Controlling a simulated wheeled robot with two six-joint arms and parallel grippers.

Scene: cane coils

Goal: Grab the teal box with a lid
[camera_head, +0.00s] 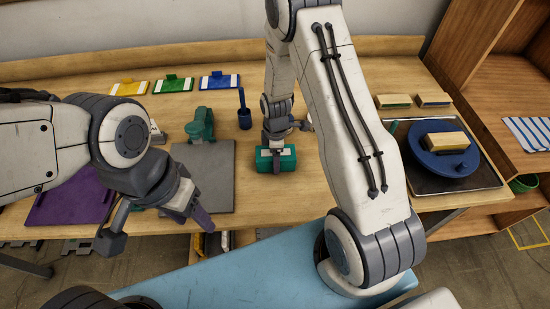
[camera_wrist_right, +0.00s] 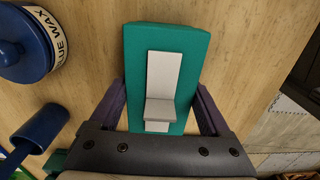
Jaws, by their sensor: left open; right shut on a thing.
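The teal box (camera_head: 287,161) stands on the wooden table near its front middle in the head view. In the right wrist view the teal box (camera_wrist_right: 194,45) shows its top, with a pale grey strip and a raised grey tab. My right gripper (camera_head: 275,150) reaches down to it from above. In the right wrist view its purple fingers (camera_wrist_right: 160,108) are on both long sides of the box, shut on it. My left gripper (camera_head: 194,205) is open and empty over the table's front edge, left of the box. Its far finger is partly hidden.
A grey mat (camera_head: 218,185) and a teal tool (camera_head: 201,126) are left of the box. A purple tray (camera_head: 68,200) lies at left. A blue turntable (camera_head: 425,165) is at right. The wrist view shows a blue wax jar (camera_wrist_right: 20,60).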

